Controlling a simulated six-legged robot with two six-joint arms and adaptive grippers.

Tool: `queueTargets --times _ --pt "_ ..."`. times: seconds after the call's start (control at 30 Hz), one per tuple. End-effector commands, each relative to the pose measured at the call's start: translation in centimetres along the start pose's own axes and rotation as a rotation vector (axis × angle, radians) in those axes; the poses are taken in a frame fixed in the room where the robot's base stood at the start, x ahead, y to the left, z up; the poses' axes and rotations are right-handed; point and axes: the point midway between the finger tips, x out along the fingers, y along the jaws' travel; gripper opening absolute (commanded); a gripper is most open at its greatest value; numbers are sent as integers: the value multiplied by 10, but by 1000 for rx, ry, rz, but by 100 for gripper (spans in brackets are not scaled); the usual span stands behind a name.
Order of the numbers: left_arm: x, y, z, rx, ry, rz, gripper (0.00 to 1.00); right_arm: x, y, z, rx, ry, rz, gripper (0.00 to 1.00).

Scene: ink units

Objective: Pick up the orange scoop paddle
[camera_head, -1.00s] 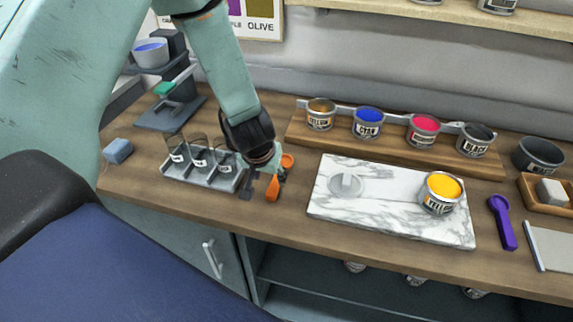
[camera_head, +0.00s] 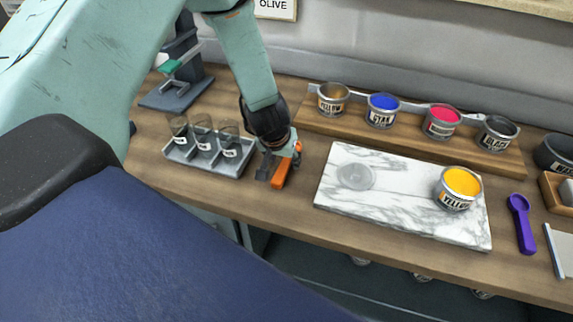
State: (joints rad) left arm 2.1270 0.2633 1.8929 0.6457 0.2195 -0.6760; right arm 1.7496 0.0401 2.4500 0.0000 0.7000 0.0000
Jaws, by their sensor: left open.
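The orange scoop paddle (camera_head: 280,175) lies on the wooden counter between the jar tray and the marble slab. Its far end is partly hidden by my left gripper (camera_head: 272,167). My left gripper is open and points down at the paddle, with a dark finger at its left side. I cannot tell whether the fingers touch it. My right gripper is not in view.
A grey tray (camera_head: 184,157) with labelled glass jars stands close left of the gripper. The marble slab (camera_head: 400,212) with an open yellow can (camera_head: 459,188) lies to the right. Several paint cans stand on a wooden riser (camera_head: 400,133) behind. A purple scoop (camera_head: 522,225) lies far right.

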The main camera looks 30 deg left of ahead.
Motion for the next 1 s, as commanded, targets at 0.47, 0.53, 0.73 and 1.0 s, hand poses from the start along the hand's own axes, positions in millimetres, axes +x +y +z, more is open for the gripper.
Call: queueTargets --times 0.47,0.53,0.73,1.0 --pt "10 1 -4 1 2 0 39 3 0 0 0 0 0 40" --pt "10 1 -4 1 2 0 33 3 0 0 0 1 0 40" --pt "10 1 -4 1 1 0 16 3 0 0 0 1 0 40" --pt "10 1 -4 1 1 0 0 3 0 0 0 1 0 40"
